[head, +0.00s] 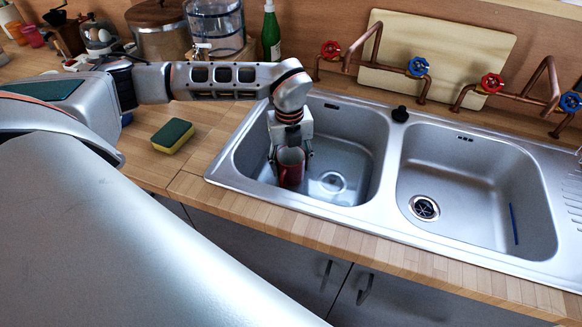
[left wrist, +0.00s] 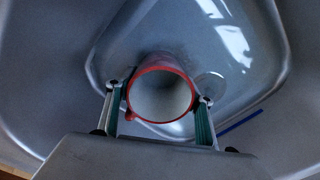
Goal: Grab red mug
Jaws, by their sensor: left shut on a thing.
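The red mug (head: 291,168) is in the left basin of the sink (head: 349,130), upright, with its open mouth facing up. In the left wrist view the mug (left wrist: 161,95) has a red rim and a pale inside. My left gripper (head: 290,158) reaches down into the basin from above. Its two fingers (left wrist: 161,105) stand on either side of the mug and are shut on it. I cannot tell whether the mug's base touches the basin floor. My right gripper is not in view.
The right basin (head: 470,185) holds a thin blue stick (head: 514,224). Copper taps with red and blue knobs (head: 417,67) stand behind the sink. A yellow-green sponge (head: 172,136) lies on the counter left of the sink. A green bottle (head: 270,32) and jars stand at the back.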

